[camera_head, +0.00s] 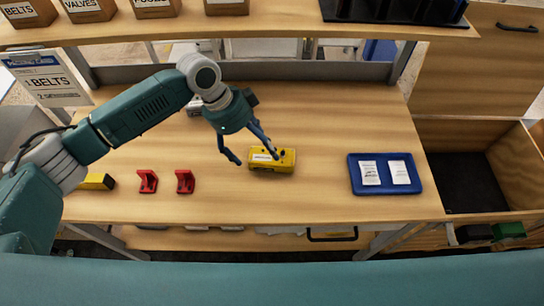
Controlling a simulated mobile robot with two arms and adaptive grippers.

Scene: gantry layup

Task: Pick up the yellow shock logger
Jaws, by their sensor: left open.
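The yellow shock logger (272,160) lies on the wooden workbench, near its middle. It is a small yellow box with a pale label on its front and dark details on top. My left gripper (254,158) is open. One finger reaches over the logger's top, and the other hangs to the left of it, over the bench. I cannot tell whether the finger over the logger touches it. My right gripper is not in view.
A blue tray (354,176) with two white packets is on the bench at right. Two red brackets (148,182) and a yellow-black object (97,182) lie at left. A shelf (280,28) with labelled bins runs above; an open wooden crate (530,160) stands right.

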